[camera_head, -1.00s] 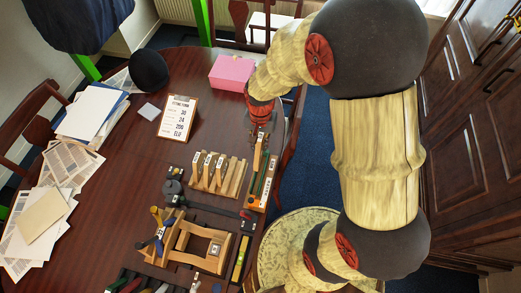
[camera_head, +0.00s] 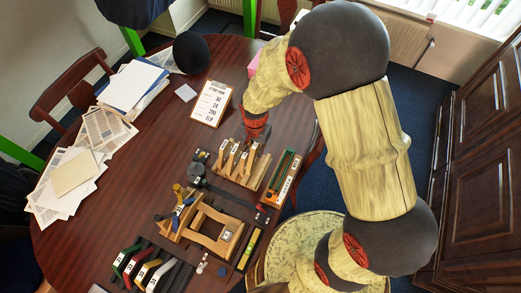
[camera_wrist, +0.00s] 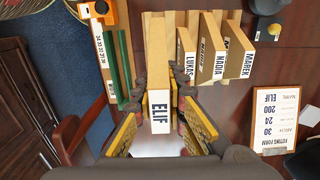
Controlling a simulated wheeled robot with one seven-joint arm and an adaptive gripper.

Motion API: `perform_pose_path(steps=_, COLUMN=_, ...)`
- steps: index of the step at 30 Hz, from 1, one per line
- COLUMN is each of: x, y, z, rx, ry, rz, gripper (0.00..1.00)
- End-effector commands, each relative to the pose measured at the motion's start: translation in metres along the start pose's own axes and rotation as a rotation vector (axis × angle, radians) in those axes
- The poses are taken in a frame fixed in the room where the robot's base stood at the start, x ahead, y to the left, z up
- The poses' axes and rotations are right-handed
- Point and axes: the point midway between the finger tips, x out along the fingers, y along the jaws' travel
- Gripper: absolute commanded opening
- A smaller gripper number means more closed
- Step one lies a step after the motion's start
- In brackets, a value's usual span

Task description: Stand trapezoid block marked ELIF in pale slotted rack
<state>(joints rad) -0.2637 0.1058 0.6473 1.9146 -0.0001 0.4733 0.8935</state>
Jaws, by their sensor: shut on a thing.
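The pale slotted rack (camera_head: 236,182) stands on the table in the head view. Three trapezoid blocks stand in it, marked LUKAS (camera_wrist: 187,55), NADIA (camera_wrist: 211,55) and MAREK (camera_wrist: 238,58) in the wrist view. My gripper (camera_wrist: 161,95) is shut on the block marked ELIF (camera_wrist: 159,112), with one finger on each side. The label faces the wrist camera. The ELIF block is at the rack's right end in the head view, beside LUKAS and roughly parallel to it. Its lower edge is hidden, so I cannot tell whether it is in a slot or above it.
A tray with an orange end and a green strip (camera_head: 284,178) lies close beside the rack.

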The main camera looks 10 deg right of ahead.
Motion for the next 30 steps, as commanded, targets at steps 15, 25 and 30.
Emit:
perform_pose_path(steps=15, x=0.041, y=0.001, z=0.0, rx=-0.001, ry=-0.001, rz=0.001, gripper=0.0)
perform_pose_path(steps=25, x=0.07, y=0.0, z=0.0, rx=-0.001, ry=0.0, rz=0.0, gripper=0.0)
perform_pose_path(steps=30, x=0.073, y=0.0, z=0.0, rx=-0.001, ry=0.0, rz=-0.001, gripper=0.0)
